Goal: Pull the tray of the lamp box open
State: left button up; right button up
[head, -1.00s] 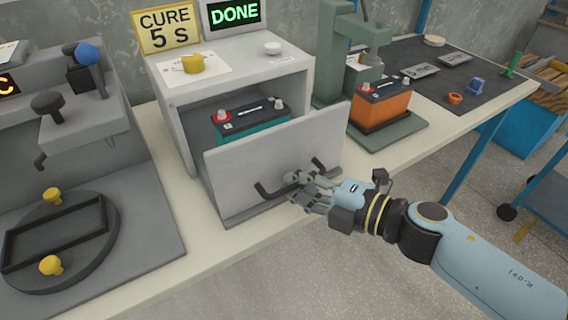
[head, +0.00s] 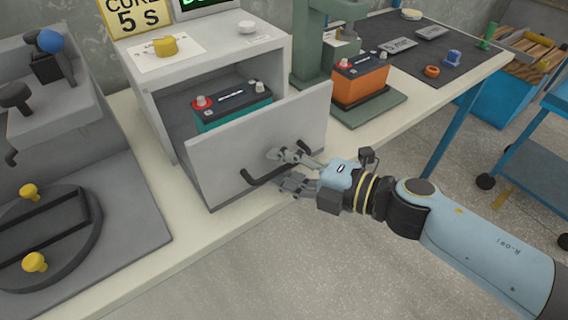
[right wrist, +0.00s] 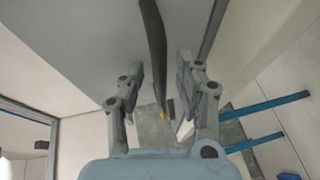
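The lamp box (head: 155,90) is a light grey open-fronted box on the bench. Its tray shows a tall grey front panel (head: 225,160) standing out ahead of the box opening, with a gap between. A teal battery (head: 235,108) with a black top sits behind the panel. The panel's dark handle (head: 253,179) is partly hidden by my right gripper (head: 283,170). That gripper is open at the handle, its fingers apart. In the right wrist view the handle bar (right wrist: 153,45) runs between the spread fingers (right wrist: 160,85), touching neither visibly. My left gripper is out of view.
An orange battery (head: 360,85) stands on a green press (head: 313,60) to the right of the box. A grey fixture with a round plate (head: 88,235) and yellow knobs is at left. A dark mat (head: 420,60) holds small parts. Floor ahead of the bench is clear.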

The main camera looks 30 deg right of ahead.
jog(key=v, duration=1.2)
dwell(0.4)
